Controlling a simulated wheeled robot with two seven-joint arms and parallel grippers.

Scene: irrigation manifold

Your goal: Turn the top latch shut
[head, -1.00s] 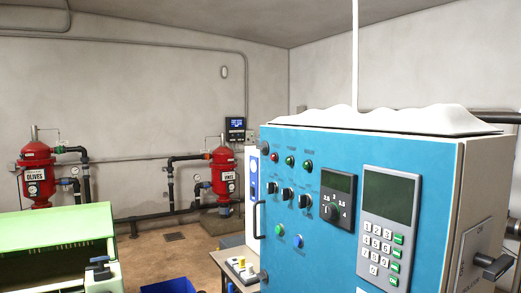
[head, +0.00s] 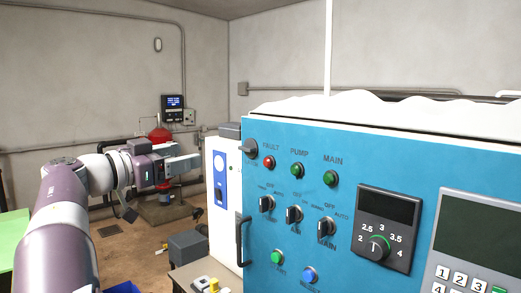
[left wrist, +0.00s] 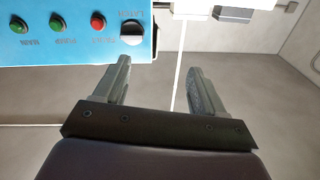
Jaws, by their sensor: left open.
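The top latch (head: 250,149) is a round dark knob at the upper left corner of the blue cabinet door (head: 340,140), beside the red fault light. In the left wrist view the latch (left wrist: 132,33) is a grey knob under upside-down "LATCH" lettering. My left gripper (head: 186,163) is to the left of the latch and apart from it. Its two fingers stand apart with nothing between them; the left wrist view shows the open gripper (left wrist: 160,82) too, with the latch just beyond the left finger. My right gripper is not in view.
A door handle (head: 241,240) sticks out low on the door's left edge. Selector switches (head: 294,214) and lights dot the door.

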